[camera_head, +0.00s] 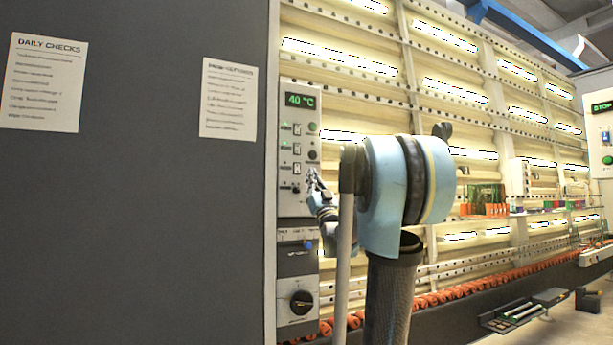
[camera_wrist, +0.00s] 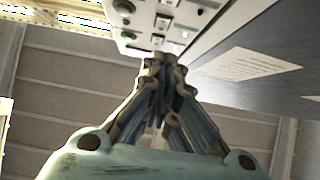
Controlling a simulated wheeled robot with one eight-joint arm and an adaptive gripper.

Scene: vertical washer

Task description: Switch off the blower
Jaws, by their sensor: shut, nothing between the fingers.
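The control panel (camera_head: 289,205) is a narrow light-grey plate with a green 40 °C display (camera_head: 300,100) at its top. Below it are rows of small rocker switches (camera_head: 297,130), green lamps and dark knobs. The labels are too small to read, so I cannot tell which switch is the blower's. My gripper (camera_head: 313,174) is shut and empty at the panel's lower right, partly covering it. In the wrist view the closed fingertips (camera_wrist: 163,60) point at the panel (camera_wrist: 190,25), close to its switches (camera_wrist: 163,22). I cannot tell whether they touch.
A dark wall (camera_head: 140,220) with two paper sheets (camera_head: 228,100) stands left of the panel. A lower box (camera_head: 298,265) with a black rotary knob (camera_head: 301,302) sits beneath it. The lit washer racks (camera_head: 480,110) stretch away right. A second panel (camera_head: 602,120) reading STOP is at far right.

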